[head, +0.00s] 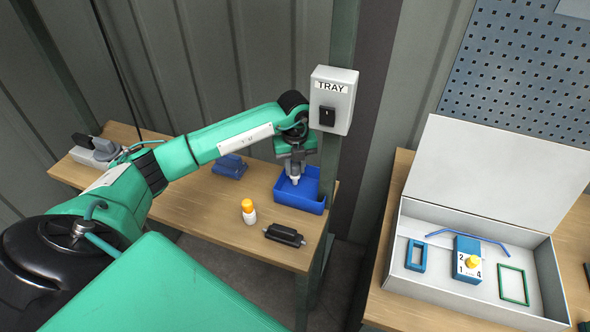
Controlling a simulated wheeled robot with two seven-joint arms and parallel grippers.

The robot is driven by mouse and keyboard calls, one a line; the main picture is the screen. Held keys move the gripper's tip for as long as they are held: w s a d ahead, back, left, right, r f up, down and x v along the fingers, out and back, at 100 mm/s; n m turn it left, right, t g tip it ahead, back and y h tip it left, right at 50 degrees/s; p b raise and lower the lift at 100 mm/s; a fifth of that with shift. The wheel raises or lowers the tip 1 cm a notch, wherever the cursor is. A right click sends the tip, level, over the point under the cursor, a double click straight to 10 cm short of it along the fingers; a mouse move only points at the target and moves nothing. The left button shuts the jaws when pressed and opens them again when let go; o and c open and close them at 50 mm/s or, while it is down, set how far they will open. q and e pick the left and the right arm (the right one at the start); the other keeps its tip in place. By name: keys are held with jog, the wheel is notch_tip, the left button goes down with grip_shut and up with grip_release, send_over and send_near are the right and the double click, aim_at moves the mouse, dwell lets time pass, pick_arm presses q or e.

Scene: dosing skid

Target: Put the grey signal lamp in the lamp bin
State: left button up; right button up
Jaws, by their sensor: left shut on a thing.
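My left gripper (295,167) reaches in from the left and points down over the blue bin (301,204) near the right end of the wooden bench. It is shut on a small light-grey piece, apparently the grey signal lamp (294,180), which shows just below the fingers. The piece is within the bin's outline in the picture. I cannot tell whether it touches the bin floor. The gripper hides most of it. My right gripper is not in view.
A white lamp with an orange top (248,211) and a black handle-shaped part (284,235) lie on the bench before the bin. A blue part (230,166) lies behind. A post with a TRAY switch box (333,99) stands beside the bin. An open white case (455,290) is at right.

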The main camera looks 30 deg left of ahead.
pick_arm(q)
notch_tip(320, 180, down, 2)
jog(key=shift+f+p, duration=0.15)
jog(key=shift+p, duration=0.15)
jog(key=shift+f, duration=0.3)
jog(key=o, duration=1)
jog(key=shift+r, duration=0.25)
jog(key=shift+r+b, duration=0.3)
notch_tip(320, 180, up, 10)
jog(key=b, duration=0.3)
jog(key=shift+r, duration=0.65)
